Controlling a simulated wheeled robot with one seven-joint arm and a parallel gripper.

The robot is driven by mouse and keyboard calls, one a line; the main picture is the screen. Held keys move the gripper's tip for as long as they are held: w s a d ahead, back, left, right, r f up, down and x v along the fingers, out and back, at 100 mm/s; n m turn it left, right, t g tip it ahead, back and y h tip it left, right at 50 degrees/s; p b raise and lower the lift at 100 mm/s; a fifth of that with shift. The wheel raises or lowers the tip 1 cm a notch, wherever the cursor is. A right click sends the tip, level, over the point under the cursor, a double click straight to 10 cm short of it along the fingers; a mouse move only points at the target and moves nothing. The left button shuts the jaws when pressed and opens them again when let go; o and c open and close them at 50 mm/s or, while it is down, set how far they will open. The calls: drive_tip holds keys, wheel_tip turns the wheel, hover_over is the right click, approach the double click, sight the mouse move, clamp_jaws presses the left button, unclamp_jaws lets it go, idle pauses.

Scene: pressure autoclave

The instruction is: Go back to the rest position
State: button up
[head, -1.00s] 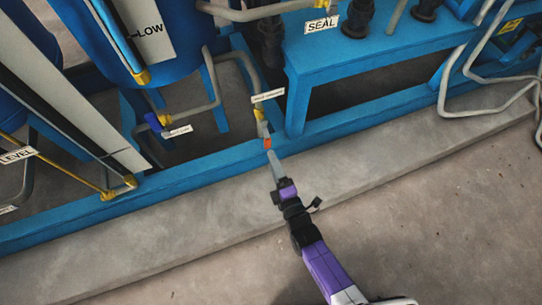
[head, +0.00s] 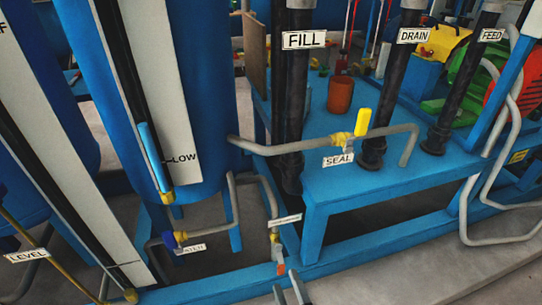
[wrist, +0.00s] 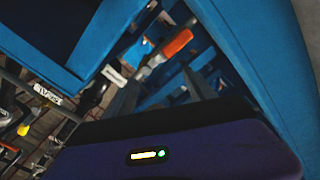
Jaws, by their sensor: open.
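My gripper (head: 289,286) shows only by its finger ends at the bottom edge of the head view. Its two grey fingers are apart and nothing shows between them. In the wrist view the fingers of my gripper (wrist: 160,88) point toward a small valve with an orange handle (wrist: 178,43). The same orange handle (head: 281,268) sits just above the fingertips in the head view, on a pipe by the blue frame. I cannot tell whether a finger touches it. The rest of my arm is out of the head view.
A blue frame rail (head: 220,288) runs along the floor. A blue bench (head: 400,185) holds the yellow SEAL valve (head: 362,122) and black pipes labelled FILL, DRAIN and FEED. A blue tank (head: 205,90) stands at left. Grey bent pipes (head: 468,210) stand at right.

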drive_tip(key=s+d+r+m+g+h, duration=0.1)
drive_tip(key=s+d+r+m+h, duration=0.1)
drive_tip(key=s+d+r+m, duration=0.65)
drive_tip(key=s+d+r+m+g+h, duration=0.15)
drive_tip(key=s+r, duration=0.45)
drive_tip(key=s, duration=0.8)
drive_tip(key=s+d+r+m+h, duration=0.2)
drive_tip(key=s+d+r+m, duration=0.4)
drive_tip(key=s, duration=0.5)
wheel_tip(320, 180, up, 31)
drive_tip(key=n+p, duration=0.1)
drive_tip(key=p, duration=2.9)
drive_tip(key=shift+s+a+p, duration=0.15)
drive_tip(key=shift+a+p, duration=0.05)
drive_tip(key=shift+p, duration=0.1)
drive_tip(key=shift+f, duration=0.1)
